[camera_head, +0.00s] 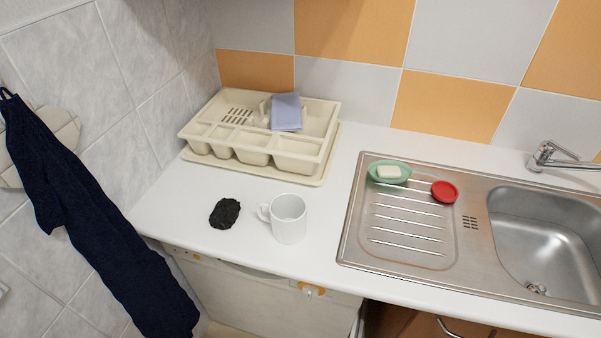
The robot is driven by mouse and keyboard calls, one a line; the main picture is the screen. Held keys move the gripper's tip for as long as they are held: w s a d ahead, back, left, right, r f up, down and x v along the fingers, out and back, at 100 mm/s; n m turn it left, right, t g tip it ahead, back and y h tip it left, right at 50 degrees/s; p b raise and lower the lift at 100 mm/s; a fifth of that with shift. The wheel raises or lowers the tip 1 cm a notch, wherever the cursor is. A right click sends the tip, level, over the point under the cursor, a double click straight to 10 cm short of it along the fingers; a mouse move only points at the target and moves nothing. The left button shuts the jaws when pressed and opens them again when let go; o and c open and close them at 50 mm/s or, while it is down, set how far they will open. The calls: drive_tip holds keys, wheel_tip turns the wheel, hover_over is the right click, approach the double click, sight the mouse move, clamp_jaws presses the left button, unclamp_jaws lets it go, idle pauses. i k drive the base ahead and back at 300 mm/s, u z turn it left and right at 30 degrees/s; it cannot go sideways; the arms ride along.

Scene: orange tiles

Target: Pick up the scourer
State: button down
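A dark, rough, roundish pad, which looks like the scourer (225,213), lies flat on the white worktop (185,205). It is left of a white mug (289,219) and a little apart from the mug's handle. Nothing covers it. My gripper does not show in the head camera view.
A cream dish rack (327,150) with a bluish cloth (286,111) stands behind the scourer. To the right is a steel sink (545,235); its drainer holds a green soap dish (390,172) and a red round item (444,191). A dark towel (90,215) hangs at left.

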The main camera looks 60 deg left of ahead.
sight(224, 214)
drive_tip(key=u, duration=2.7)
drive_tip(key=i, duration=0.5)
drive_tip(key=u, duration=0.15)
drive_tip(key=k, duration=1.25)
drive_tip(key=u, duration=0.8)
drive_tip(key=i, duration=1.55)
drive_tip(key=z, duration=0.7)
drive_tip(key=i, duration=0.4)
drive_tip(key=z, duration=0.4)
